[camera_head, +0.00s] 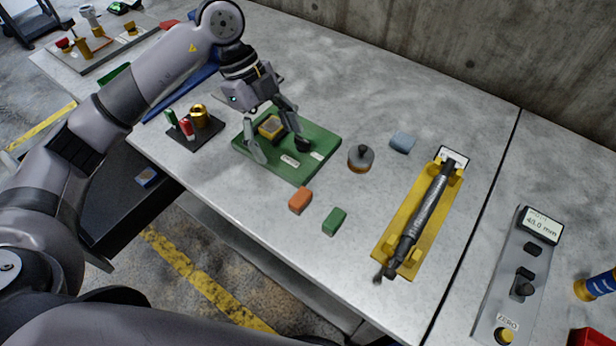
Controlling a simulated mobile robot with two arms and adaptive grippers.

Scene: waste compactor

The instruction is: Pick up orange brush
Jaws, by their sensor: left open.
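A small orange block (300,200), the only plainly orange piece near my gripper, lies on the grey table just in front of the green board (318,160); I cannot make out bristles on it. My left gripper (278,146) is open, fingers pointing down over the green board, behind and left of the orange block and apart from it. A yellow-topped block (270,127) on the board shows between the fingers. A black knob (302,144) is by the right finger. My right gripper is not in view.
A green block (334,221) lies right of the orange one. A round knobbed piece (361,158), a blue block (402,142) and a yellow holder with a dark tool (425,215) are further right. A black stand (196,131) is left. The table's front edge is near.

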